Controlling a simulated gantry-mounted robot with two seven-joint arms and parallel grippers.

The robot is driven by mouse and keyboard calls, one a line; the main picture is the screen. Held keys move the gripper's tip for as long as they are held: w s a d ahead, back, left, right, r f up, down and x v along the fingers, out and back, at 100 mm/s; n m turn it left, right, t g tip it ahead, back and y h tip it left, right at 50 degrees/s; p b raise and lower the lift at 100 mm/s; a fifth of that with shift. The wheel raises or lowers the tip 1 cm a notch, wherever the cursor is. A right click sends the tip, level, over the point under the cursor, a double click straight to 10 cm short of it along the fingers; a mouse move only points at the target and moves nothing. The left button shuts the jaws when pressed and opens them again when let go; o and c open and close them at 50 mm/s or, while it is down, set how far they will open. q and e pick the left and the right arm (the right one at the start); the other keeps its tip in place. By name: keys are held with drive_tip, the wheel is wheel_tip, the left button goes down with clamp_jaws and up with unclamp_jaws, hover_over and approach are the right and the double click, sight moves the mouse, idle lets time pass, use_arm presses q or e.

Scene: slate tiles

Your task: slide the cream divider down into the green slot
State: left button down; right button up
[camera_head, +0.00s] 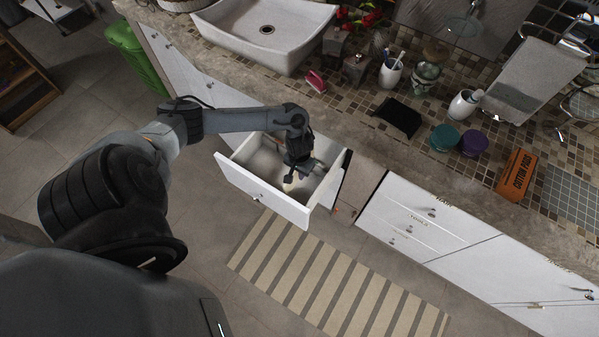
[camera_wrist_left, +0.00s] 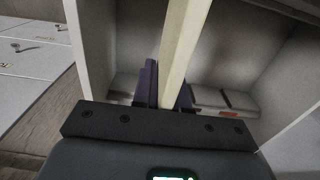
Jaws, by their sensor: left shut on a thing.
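The cream divider (camera_wrist_left: 186,40) runs up from between my left gripper's dark fingers (camera_wrist_left: 166,95) in the wrist view. The left gripper is shut on it. In the head view my left gripper (camera_head: 290,180) is over the open white drawer (camera_head: 277,204), pointing down into it. Only a small pale bit by the fingertips shows there, and I cannot tell its exact lower end. I cannot make out the green slot in either view. Whether the divider touches the drawer floor is unclear. My right gripper is not in view.
The drawer's side walls stand close around the gripper. A stone counter holds a white basin (camera_head: 262,30), a black object (camera_head: 398,117), round teal (camera_head: 444,137) and purple (camera_head: 473,143) containers and an orange box (camera_head: 517,175). A striped rug (camera_head: 335,285) lies on the floor.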

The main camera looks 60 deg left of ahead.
use_arm(q)
drive_tip(key=shift+f+b, duration=1.35)
drive_tip(key=shift+b, duration=0.4)
drive_tip(key=shift+f+b, duration=0.55)
drive_tip(key=shift+f, duration=1.35)
drive_tip(key=shift+f+b, duration=0.45)
drive_tip(key=shift+f, duration=0.9)
drive_tip(key=c, duration=1.1)
unclamp_jaws()
